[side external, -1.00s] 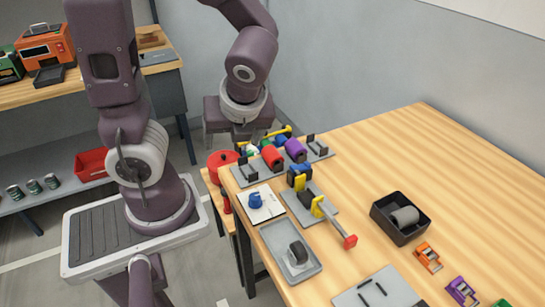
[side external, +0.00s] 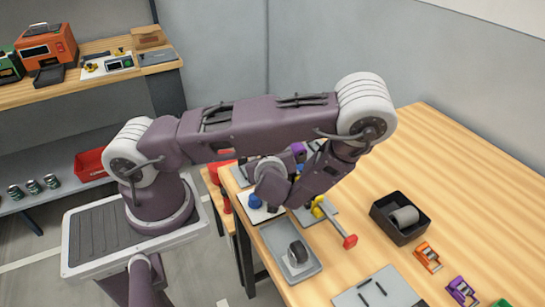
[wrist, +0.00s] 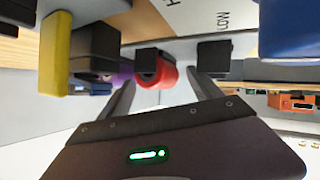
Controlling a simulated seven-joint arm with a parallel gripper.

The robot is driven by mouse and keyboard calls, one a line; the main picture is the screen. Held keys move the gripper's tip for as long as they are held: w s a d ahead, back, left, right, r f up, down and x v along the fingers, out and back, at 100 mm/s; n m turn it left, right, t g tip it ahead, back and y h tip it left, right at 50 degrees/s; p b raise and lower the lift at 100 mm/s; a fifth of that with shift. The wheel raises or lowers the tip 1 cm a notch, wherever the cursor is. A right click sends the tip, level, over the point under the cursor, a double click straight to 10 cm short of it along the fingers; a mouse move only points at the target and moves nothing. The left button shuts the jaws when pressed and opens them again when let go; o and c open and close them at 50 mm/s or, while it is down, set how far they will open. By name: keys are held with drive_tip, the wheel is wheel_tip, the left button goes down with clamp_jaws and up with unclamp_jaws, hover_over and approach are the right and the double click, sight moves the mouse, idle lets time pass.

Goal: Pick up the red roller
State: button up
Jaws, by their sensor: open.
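The red roller (wrist: 166,72) shows in the wrist view, ahead of and between the two fingers of my gripper (wrist: 162,86). A dark holder piece (wrist: 147,62) overlaps its left side. My gripper is open, and the fingers stand apart on either side of the roller in the picture; I cannot tell how deep the roller sits between them. In the side view my arm hides the red roller and the fingers.
A yellow part (wrist: 56,55) and dark blocks crowd the wrist view's left; a blue part (wrist: 290,28) fills its upper right. In the side view, a purple roller (side external: 299,150), grey tray (side external: 278,266) and black bin (side external: 388,226) are near.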

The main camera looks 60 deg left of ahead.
clamp_jaws()
idle(0.3)
